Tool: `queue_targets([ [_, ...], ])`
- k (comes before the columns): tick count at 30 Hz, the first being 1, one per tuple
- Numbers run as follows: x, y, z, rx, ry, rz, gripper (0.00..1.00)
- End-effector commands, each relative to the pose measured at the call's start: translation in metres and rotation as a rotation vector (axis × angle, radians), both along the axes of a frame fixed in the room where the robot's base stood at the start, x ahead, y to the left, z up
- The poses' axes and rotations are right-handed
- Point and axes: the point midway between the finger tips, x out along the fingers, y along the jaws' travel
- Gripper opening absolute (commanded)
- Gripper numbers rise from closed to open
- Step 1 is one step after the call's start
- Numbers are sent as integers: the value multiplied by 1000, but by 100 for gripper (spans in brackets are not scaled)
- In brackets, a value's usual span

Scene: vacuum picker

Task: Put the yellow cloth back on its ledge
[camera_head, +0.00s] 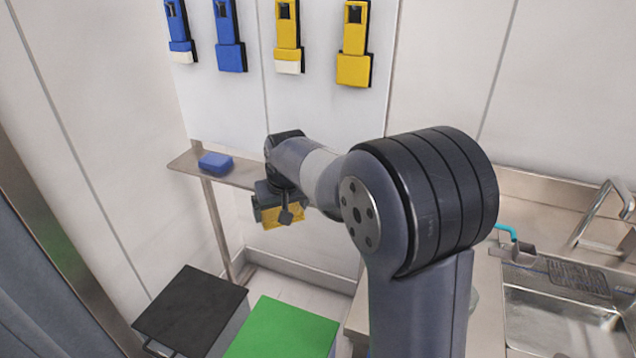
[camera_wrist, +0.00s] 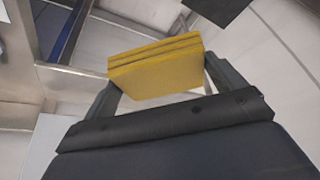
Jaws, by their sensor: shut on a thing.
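The yellow cloth (camera_wrist: 156,68) is a folded block held between the two fingers of my gripper (camera_wrist: 160,82) in the wrist view. In the head view the cloth (camera_head: 291,214) hangs in the air at my gripper (camera_head: 283,212), partly hidden by it. My gripper is shut on the cloth. A narrow metal ledge (camera_head: 186,162) runs along the wall, and a blue cloth (camera_head: 216,163) lies on its left part. My gripper is in front of the ledge, to the right of the blue cloth. My arm hides the right part of the ledge.
Blue and yellow tools (camera_head: 354,70) hang on the wall panel above the ledge. A black-lidded bin (camera_head: 192,308) and a green-lidded bin (camera_head: 284,330) stand below. A steel sink (camera_head: 560,325) with a faucet is at the right.

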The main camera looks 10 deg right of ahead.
Motion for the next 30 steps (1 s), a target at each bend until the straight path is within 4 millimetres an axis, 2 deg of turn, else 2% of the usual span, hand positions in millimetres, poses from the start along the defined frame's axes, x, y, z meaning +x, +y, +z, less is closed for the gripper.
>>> queue_targets([
  [1,0,1,8,1,-2,2,69],
  [5,11,-7,14,0,2,2,69],
  [21,122,-82,14,1,2,0,69],
  [27,154,-103,13,0,3,2,69],
  [30,162,-109,8,0,5,4,69],
])
